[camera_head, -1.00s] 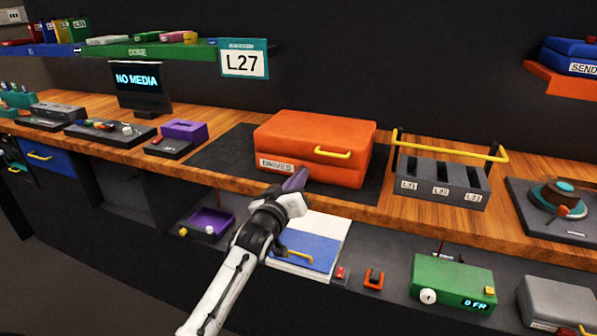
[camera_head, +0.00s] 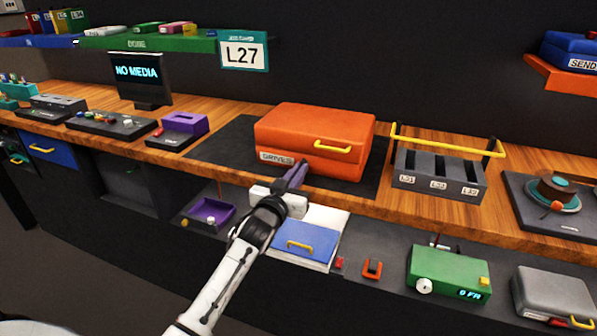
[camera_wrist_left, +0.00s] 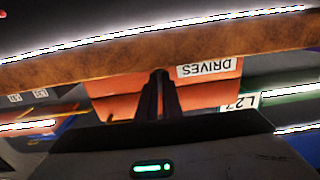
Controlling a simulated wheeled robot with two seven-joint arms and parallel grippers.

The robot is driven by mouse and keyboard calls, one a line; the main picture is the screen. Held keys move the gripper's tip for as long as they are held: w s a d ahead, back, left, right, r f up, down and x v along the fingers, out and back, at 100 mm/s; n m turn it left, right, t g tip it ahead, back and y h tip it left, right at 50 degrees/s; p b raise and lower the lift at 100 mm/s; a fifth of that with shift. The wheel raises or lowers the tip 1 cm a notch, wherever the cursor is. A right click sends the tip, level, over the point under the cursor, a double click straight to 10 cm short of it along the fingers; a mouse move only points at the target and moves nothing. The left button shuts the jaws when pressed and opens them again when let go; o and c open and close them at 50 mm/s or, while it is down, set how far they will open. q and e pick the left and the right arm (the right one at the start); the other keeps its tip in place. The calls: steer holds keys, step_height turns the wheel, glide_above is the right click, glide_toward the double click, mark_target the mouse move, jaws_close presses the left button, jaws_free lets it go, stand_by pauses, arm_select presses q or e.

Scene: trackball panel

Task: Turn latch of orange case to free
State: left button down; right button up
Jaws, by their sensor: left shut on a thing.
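The orange case (camera_head: 318,128) lies closed on the wooden counter, with a yellow handle (camera_head: 333,146) and a DRIVES label (camera_head: 275,158) on its front. In the left wrist view the orange case (camera_wrist_left: 213,95) is upside down behind my fingers. My left gripper (camera_head: 297,173) reaches up from below to the case's front, just right of the label. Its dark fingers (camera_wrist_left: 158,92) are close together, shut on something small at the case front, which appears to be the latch. The fingers hide the latch, so its angle cannot be seen. My right gripper is not in view.
A grey rack (camera_head: 437,178) with a yellow bar stands right of the case. A purple block (camera_head: 184,123) and a NO MEDIA screen (camera_head: 138,80) stand left. The counter's front edge (camera_head: 350,205) runs close under my gripper. A blue panel (camera_head: 303,243) lies below.

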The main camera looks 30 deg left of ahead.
arm_select(q)
steer(key=c, duration=2.2)
jaws_free()
steer(key=v, duration=1)
steer(key=shift+s, duration=0.15)
steer(key=s+d+f+m+g+h, duration=0.1)
steer(key=s+d+f+g+h, duration=0.1)
steer(key=s+d+f, duration=0.45)
steer(key=s+d+f+m+g+h, duration=0.2)
steer(key=d+f, duration=0.1)
steer(key=f, duration=0.7)
steer(key=s+d+f+g+h, duration=0.1)
steer(key=s+d+f, duration=0.3)
steer(key=s, duration=0.2)
steer(key=s+d+f+m+g+h, duration=0.1)
steer(key=s+d+f+g, duration=0.1)
steer(key=s, duration=0.4)
steer(key=s+d+f+g, duration=0.2)
steer(key=s+d+f, duration=0.3)
steer(key=s+f, duration=0.1)
steer(key=shift+d+f+m+h, duration=0.3)
steer(key=shift+f+h, duration=0.1)
steer(key=shift+f, duration=0.05)
